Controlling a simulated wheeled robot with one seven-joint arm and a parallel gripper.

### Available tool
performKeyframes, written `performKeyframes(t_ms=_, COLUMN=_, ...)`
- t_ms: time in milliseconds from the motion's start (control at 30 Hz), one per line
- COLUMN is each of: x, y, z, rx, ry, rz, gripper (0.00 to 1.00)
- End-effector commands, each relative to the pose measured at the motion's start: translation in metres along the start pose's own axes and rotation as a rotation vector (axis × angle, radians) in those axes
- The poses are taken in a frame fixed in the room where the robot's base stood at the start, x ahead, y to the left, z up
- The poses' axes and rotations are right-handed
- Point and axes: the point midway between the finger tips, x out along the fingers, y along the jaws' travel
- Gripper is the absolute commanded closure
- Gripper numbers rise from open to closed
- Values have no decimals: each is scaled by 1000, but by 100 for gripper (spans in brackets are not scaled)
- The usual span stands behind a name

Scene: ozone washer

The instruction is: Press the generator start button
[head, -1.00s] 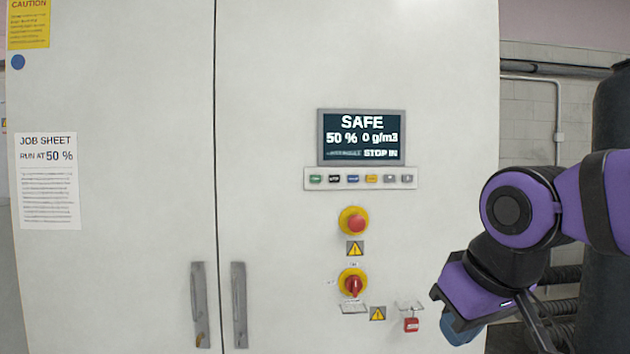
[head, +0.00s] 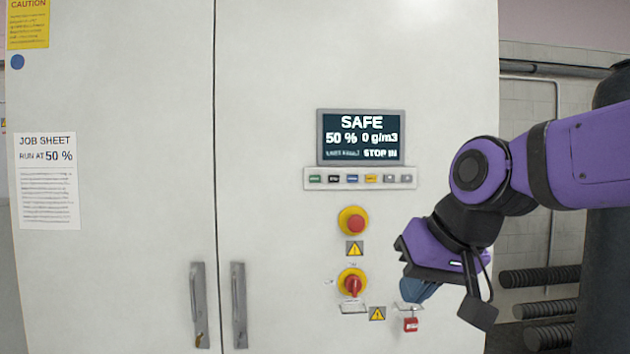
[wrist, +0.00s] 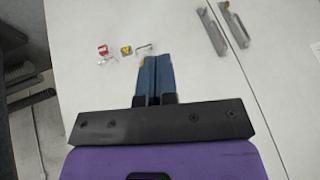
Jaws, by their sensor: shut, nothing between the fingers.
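The generator start button is probably the green button (head: 316,179) at the left end of a row of small coloured buttons on a pale strip (head: 360,178), but its label is too small to read. Above the strip a display (head: 361,137) reads SAFE, 50 %, 0 g/m3 and STOP IN. My gripper (head: 414,293) is in front of the cabinet, low and right of the button row, near a red padlock. In the wrist view its blue fingers (wrist: 155,66) are together and empty, over the white panel.
A red emergency stop (head: 356,223) on yellow and a red rotary switch (head: 352,284) sit below the strip. The red padlock (head: 411,325) hangs lower right. Door handles (head: 239,305) are at the left. A job sheet (head: 47,181) says run at 50 %. Dark hoses (head: 540,277) lie at the right.

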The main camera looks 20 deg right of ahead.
Motion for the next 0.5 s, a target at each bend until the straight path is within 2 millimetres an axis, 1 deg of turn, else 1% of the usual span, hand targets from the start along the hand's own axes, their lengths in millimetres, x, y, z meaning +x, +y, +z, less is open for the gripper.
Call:
performKeyframes(t_ms=33, x=2, y=-11, z=-19, rx=70, ry=12, rz=-43, gripper=100)
performKeyframes(t_ms=167, x=6, y=-36, z=-66, rx=267, ry=48, rz=-156, gripper=100)
performKeyframes(t_ms=200, x=7, y=-43, z=-81, rx=329, ry=57, rz=-189, gripper=100)
performKeyframes(t_ms=367, x=15, y=-67, z=-141, rx=583, ry=88, rz=-318, gripper=100)
performKeyframes(t_ms=400, x=17, y=-72, z=-157, rx=647, ry=96, rz=-349, gripper=100)
performKeyframes(t_ms=467, x=21, y=-79, z=-179, rx=745, ry=104, rz=-394, gripper=100)
performKeyframes(t_ms=500, x=24, y=-83, z=-194, rx=809, ry=108, rz=-422, gripper=100)
